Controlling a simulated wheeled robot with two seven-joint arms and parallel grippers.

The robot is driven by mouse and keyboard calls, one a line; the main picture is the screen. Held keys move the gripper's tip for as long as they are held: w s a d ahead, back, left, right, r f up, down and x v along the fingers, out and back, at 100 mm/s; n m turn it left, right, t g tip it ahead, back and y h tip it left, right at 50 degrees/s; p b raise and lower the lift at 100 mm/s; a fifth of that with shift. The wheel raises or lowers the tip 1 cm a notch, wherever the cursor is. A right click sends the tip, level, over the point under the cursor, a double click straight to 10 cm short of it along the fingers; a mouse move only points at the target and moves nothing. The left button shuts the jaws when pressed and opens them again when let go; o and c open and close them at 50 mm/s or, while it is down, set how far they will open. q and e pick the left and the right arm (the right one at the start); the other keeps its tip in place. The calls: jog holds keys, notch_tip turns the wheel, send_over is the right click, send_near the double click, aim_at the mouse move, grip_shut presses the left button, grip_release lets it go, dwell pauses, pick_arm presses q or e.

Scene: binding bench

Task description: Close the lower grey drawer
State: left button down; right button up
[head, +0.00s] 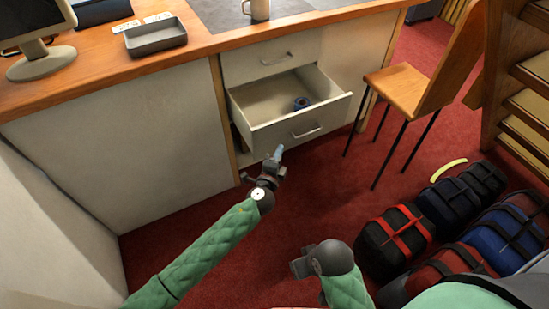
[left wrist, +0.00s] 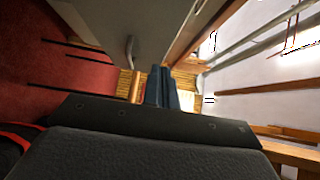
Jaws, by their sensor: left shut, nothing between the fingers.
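The lower grey drawer (head: 278,136) is pulled open from the desk in the head view, with a bar handle (head: 306,133) on its front. A small dark blue roll (head: 301,103) lies inside it. My left gripper (head: 278,152) is shut and empty, just in front of and below the drawer front; I cannot tell whether it touches. In the left wrist view, the shut blue-grey fingers (left wrist: 161,88) are beside a pale panel with a handle (left wrist: 130,50). My right gripper (head: 302,265) is low in the head view, away from the drawer, its fingers unclear.
The upper drawer (head: 270,60) is closed. A wooden chair (head: 410,90) stands right of the drawer. Several dark bags (head: 395,240) lie on the red carpet at lower right. A grey tray (head: 155,37) and a mug (head: 258,9) stand on the desktop. Carpet before the desk is clear.

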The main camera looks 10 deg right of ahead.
aim_at(281, 126)
pick_arm(q)
jog(key=shift+w+d+f, duration=0.1)
jog(key=shift+w+d, duration=0.05)
jog(key=shift+w, duration=1.25)
jog(key=shift+w+d+r, duration=0.1)
jog(key=shift+w+d, duration=0.05)
jog(key=shift+w, duration=1.3)
jog(key=shift+w+d+f, duration=0.1)
jog(key=shift+w+d, duration=0.05)
jog(key=shift+w, duration=1.25)
jog(key=shift+w, duration=0.1)
pick_arm(e)
jog(key=shift+f, duration=0.1)
